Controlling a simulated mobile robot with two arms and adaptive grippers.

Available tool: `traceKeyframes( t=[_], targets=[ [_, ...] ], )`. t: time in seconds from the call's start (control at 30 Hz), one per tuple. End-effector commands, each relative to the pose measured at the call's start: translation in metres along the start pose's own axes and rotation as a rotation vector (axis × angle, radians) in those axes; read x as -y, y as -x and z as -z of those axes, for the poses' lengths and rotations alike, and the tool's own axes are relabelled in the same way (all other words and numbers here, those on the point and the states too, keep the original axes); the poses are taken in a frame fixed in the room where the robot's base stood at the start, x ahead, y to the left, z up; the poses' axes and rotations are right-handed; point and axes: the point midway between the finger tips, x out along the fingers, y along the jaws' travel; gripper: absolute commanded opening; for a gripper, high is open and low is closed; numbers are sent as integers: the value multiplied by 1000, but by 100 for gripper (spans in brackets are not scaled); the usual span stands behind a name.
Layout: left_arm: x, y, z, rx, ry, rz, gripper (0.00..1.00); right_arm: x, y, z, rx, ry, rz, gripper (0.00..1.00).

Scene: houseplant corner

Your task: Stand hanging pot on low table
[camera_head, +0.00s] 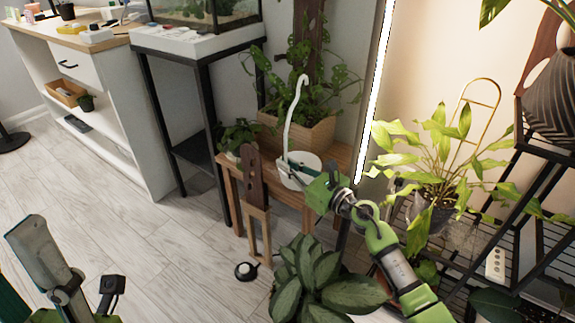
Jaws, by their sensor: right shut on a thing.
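The hanging pot (297,182) is a white round pot with a tall white hook-shaped hanger (290,118) rising from it. My right gripper (302,174) reaches in from the lower right and is shut on the pot's near right side. The pot looks upright and shows over the front part of the low wooden table (341,154). Whether its base touches the tabletop cannot be told. The gripper covers part of its right side. Part of my left arm shows at the lower left, but its gripper is not in view.
A wooden planter (302,138) with a leafy plant fills the table's back. A small plant (236,138) stands at its left. A broad-leaved plant (318,280) stands below my right arm. Black shelving (541,185) is at right.

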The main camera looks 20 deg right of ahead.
Motion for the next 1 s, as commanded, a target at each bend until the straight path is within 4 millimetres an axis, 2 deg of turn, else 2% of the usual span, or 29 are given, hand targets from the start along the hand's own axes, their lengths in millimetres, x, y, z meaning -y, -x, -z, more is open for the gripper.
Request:
traceKeyframes(
  t=[0.03, 0.1, 0.13, 0.57, 0.67, 0.87, 1.0],
  targets=[
    [0, 3, -1, 1, 0, 0, 40, 0, 0, 3, 1, 1, 0, 0],
    [0, 2, -1, 1, 0, 0, 40, 0, 0, 2, 0, 0, 0, 20],
    [0, 2, -1, 1, 0, 0, 40, 0, 0, 2, 0, 0, 0, 23],
    [0, -2, 0, 2, 0, 0, 40, 0, 3, -2, -1, 0, 1, 23],
    [1, -4, -8, 39, -3, 1, 40, 1, 18, 0, -4, 1, 1, 23],
    [3, -4, -29, 134, -10, 2, 40, 0, 62, 0, -5, 1, 0, 23],
    [3, -4, -32, 146, -10, 2, 40, 0, 90, 0, -4, 1, 0, 23]
  ],
)
